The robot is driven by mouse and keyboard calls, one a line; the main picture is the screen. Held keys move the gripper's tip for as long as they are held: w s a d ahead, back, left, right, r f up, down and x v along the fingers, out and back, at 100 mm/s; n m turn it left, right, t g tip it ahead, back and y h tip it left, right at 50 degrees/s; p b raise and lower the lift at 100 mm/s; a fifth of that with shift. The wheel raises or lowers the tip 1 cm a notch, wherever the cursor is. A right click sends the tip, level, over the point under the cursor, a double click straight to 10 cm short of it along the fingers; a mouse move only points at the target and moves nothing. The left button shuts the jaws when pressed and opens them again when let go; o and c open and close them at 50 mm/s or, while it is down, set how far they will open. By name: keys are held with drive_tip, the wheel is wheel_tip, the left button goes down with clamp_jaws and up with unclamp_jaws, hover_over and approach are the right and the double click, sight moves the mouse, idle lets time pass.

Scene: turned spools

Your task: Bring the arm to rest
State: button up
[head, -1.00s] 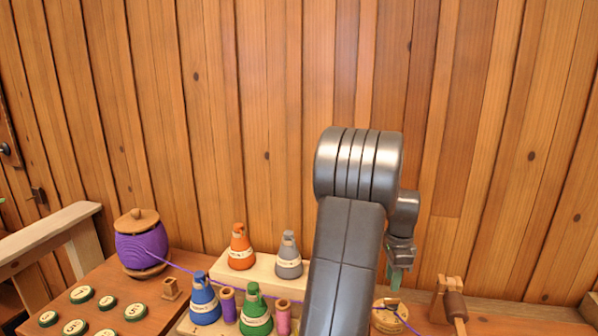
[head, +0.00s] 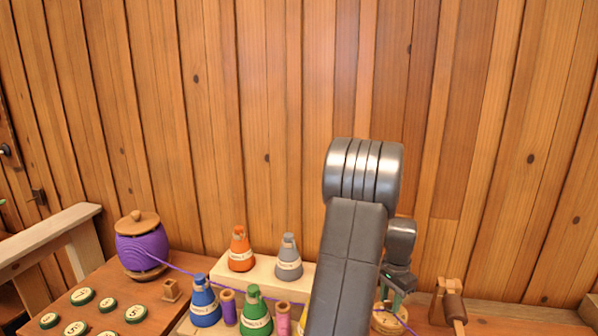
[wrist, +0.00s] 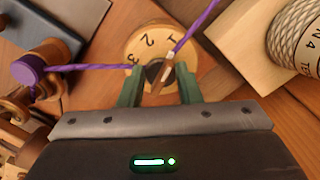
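My gripper (wrist: 158,72) shows in the wrist view with its two green fingers spread apart. They stand on either side of a dark knob with a light pointer (wrist: 157,74), with space showing between them. The knob is on a round wooden dial (wrist: 138,45) marked 1, 2, 3. Whether the fingers are above the knob or level with it I cannot tell. In the head view my gripper (head: 386,292) hangs just above the dial (head: 394,322), partly hidden by my forearm.
A purple cord (wrist: 100,67) runs past the dial. A wooden crank (head: 450,302) stands right of it, a white cord spool (wrist: 297,38) nearby. Coloured cones (head: 205,305) and small spools stand left of my arm. A big purple spool (head: 143,248) is farther left. Air above is clear.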

drive_tip(key=shift+s+n, duration=0.1)
drive_tip(key=shift+n, duration=0.9)
